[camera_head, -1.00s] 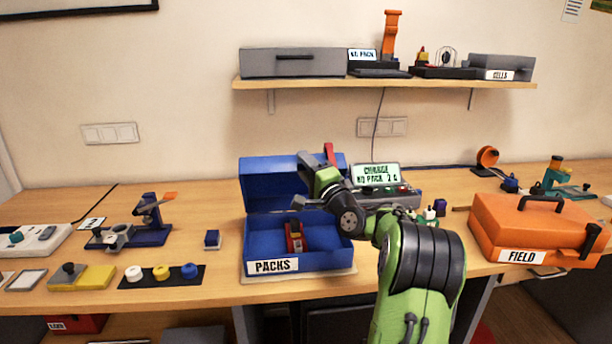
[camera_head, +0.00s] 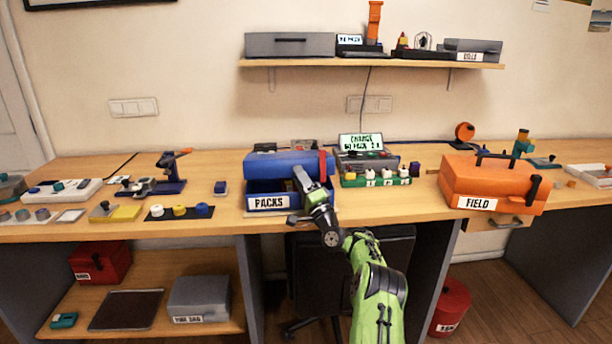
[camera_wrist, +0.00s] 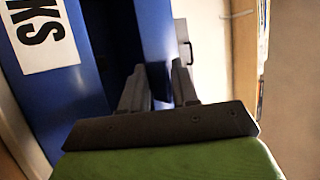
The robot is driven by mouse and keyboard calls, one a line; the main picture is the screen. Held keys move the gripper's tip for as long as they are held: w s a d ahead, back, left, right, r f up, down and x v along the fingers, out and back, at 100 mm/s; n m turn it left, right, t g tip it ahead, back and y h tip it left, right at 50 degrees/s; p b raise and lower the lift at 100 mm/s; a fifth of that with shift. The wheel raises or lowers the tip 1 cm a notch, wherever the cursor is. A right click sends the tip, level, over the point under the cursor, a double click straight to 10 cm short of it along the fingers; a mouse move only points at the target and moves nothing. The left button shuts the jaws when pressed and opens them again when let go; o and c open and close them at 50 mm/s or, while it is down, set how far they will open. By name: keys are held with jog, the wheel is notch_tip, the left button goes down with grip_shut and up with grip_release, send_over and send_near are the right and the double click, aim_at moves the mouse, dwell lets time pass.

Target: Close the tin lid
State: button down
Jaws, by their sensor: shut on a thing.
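The tin is a blue box (camera_head: 258,187) labelled PACKS on the bench. Its blue lid (camera_head: 280,163) is swung forward and down over the box, with a dark gap left at the front between lid and box. A red strap (camera_head: 323,164) shows at the lid's right side. My gripper (camera_head: 301,174) is at the lid's front edge, right of the label. In the wrist view, my gripper (camera_wrist: 160,70) has its two dark fingers either side of a blue lid edge (camera_wrist: 153,45), shut on it. The tin's inside is mostly hidden.
A display unit (camera_head: 361,144) and a green tray (camera_head: 377,180) stand right of the tin, with an orange FIELD case (camera_head: 495,180) further right. A small blue block (camera_head: 221,188) lies to the left. A shelf (camera_head: 370,63) hangs above.

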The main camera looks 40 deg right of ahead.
jog(key=shift+s+a+f+n+t+y+b, duration=0.15)
jog(key=shift+f+n+t+y+b, duration=0.3)
jog(key=shift+f, duration=0.45)
jog(key=c, duration=0.9)
grip_release()
jog(key=shift+o, duration=0.2)
jog(key=shift+f, duration=0.1)
